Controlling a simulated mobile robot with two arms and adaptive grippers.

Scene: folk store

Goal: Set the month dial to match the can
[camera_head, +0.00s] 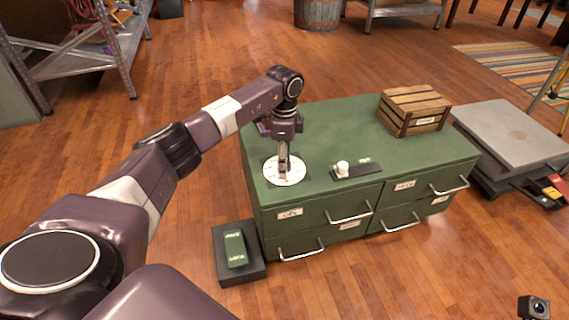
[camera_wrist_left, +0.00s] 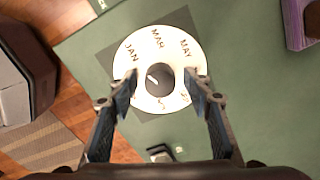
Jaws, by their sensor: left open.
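The white month dial (camera_head: 272,178) lies flat on the green cabinet top, near its left front corner. In the left wrist view the dial (camera_wrist_left: 180,32) shows JAN, MAR and MAY; its lower labels are partly hidden or unclear. Its dark round knob (camera_wrist_left: 161,83) carries a short white pointer mark on its upper-left part, roughly toward JAN. My left gripper (camera_head: 284,174) points down over the dial; in its wrist view the open fingers (camera_wrist_left: 163,88) stand on either side of the knob, apart from it. I cannot identify a can for certain. My right gripper is not in view.
The green cabinet (camera_head: 330,130) has several drawers with handles. A small white object (camera_head: 343,168) stands on a dark strip right of the dial. A wooden crate (camera_head: 413,108) stands at the right. A lettered green block (camera_head: 235,248) sits on a dark floor base. A grey platform (camera_head: 512,133) is beyond.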

